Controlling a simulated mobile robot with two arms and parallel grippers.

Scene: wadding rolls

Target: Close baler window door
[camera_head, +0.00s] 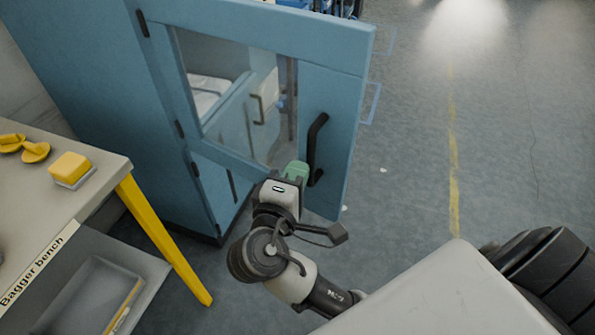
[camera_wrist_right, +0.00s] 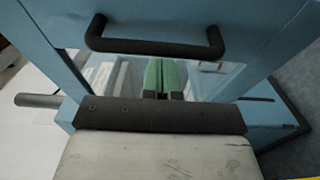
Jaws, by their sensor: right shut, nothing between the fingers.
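The baler window door (camera_head: 333,120) is a blue framed door with a clear pane, hinged on its left side. It stands ajar, swung out from the blue baler (camera_head: 85,75). Its black handle (camera_head: 316,150) is upright near the free right edge. My right gripper (camera_head: 297,171), with green fingertips, is shut and empty in front of the door, just left of the handle's lower end. In the right wrist view the green fingers (camera_wrist_right: 164,74) point at the door below the handle (camera_wrist_right: 155,46). I cannot tell if they touch it. My left gripper is not in view.
The Bagger bench (camera_head: 85,170) with yellow legs stands at the left, holding yellow items (camera_head: 71,168). A grey tray (camera_head: 95,295) lies beneath it. The floor (camera_head: 410,150) right of the door is clear, with a worn yellow line.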

